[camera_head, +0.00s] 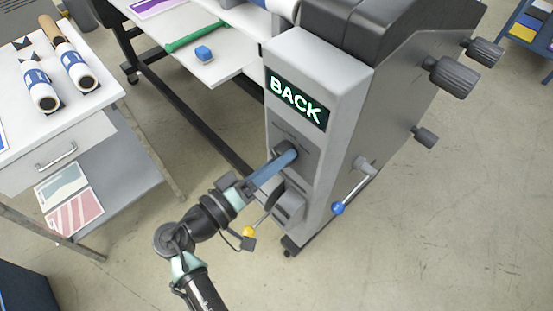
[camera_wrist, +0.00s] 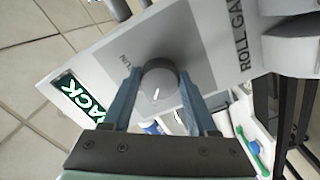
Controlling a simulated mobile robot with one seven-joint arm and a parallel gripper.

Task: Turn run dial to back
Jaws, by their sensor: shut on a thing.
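The run dial is a round dark grey knob (camera_wrist: 159,82) with a white pointer mark, on the light grey panel of the laminator (camera_head: 318,60). In the wrist view the two blue fingers of my gripper (camera_wrist: 158,95) stand on either side of the knob and are shut on it. In the head view my gripper (camera_head: 290,155) reaches the panel from the lower left and partly hides the knob. The display (camera_head: 297,101) above the dial reads BACK in lit letters; it also shows tilted in the wrist view (camera_wrist: 82,98).
A lever with a yellow knob (camera_head: 248,232) is close below my gripper. A crank with a blue knob (camera_head: 337,208) is on the machine's right side. A white table (camera_head: 60,110) with rolls stands at the left. The floor at the lower right is clear.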

